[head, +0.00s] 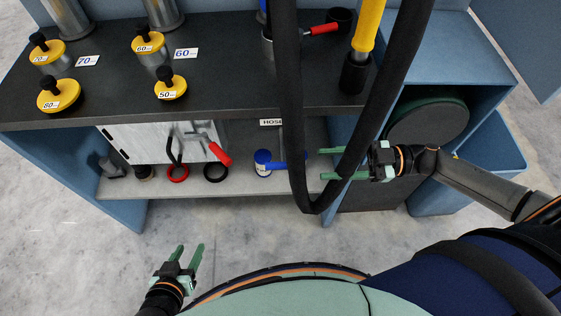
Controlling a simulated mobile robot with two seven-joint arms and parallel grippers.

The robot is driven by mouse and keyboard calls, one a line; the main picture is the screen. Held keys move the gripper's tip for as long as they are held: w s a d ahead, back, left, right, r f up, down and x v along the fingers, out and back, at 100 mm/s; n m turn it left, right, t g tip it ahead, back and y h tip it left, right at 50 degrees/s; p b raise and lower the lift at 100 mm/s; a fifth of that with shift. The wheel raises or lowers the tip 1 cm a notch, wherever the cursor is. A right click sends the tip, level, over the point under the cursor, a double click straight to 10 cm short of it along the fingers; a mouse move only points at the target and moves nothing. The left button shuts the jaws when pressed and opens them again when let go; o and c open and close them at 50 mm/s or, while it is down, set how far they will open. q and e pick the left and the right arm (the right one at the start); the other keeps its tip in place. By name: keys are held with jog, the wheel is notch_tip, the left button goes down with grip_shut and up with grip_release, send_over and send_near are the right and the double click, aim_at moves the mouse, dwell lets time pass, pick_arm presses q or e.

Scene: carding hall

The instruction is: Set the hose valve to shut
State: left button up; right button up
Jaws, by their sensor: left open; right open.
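A label reading "HOSE" (271,122), partly covered by the black hose, sits under the dark benchtop. Below it is a blue lever (291,165) with a blue-and-white round body (263,163) at its left end. I cannot tell whether the valve is open or shut. My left gripper (190,248) is open and empty above the floor.
The hose hangs in a large loop in front of the bench. A red-handled lever (320,30) and a yellow-handled tool (367,30) are on the benchtop (225,80). The shelf (235,185) holds red and black rings. The floor at left is clear.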

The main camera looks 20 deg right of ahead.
aim_at(283, 163)
jog(key=x, duration=1)
jog(key=shift+w+a, duration=0.1)
jog(key=shift+a, duration=0.1)
grip_shut()
dwell(1.0)
